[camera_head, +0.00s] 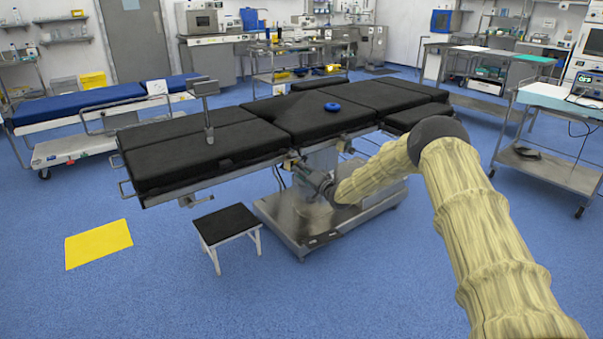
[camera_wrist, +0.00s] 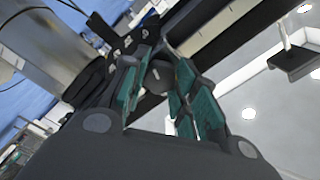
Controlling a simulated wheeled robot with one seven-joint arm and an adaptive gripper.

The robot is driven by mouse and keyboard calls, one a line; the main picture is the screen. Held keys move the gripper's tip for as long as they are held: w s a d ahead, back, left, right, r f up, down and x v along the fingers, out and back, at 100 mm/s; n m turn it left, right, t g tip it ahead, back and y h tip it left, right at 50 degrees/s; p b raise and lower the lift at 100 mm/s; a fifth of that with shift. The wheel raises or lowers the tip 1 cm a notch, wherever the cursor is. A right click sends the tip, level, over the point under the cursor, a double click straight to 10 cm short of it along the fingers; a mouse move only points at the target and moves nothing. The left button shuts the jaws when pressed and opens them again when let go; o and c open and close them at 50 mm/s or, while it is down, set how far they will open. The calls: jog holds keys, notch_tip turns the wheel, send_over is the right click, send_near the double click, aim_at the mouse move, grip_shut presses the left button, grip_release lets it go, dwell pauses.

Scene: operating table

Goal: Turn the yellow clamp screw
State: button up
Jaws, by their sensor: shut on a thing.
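My gripper (camera_head: 304,170) reaches the near side rail of the black operating table, under its middle. A small yellowish clamp part (camera_head: 289,164) shows on the rail right at the fingertips; the fingers partly hide it. In the wrist view, the two green-padded fingers of my gripper (camera_wrist: 155,66) are closed in on a small dark rounded part between them. The screw's yellow colour cannot be made out there. The fingers hide most of what they hold, and its turn angle cannot be told.
The operating table (camera_head: 205,170) stands on a metal column and base (camera_head: 325,222). A blue ring (camera_head: 332,106) lies on its top. A black-topped step stool (camera_head: 226,223) stands in front at left. A trolley (camera_head: 550,165) is at right.

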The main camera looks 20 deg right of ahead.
jog(key=shift+s+a+f, duration=0.1)
jog(key=shift+f, duration=0.2)
jog(key=o, duration=0.8)
jog(key=shift+o, duration=1.1)
jog(key=shift+r, duration=0.15)
jog(key=v, duration=1.2)
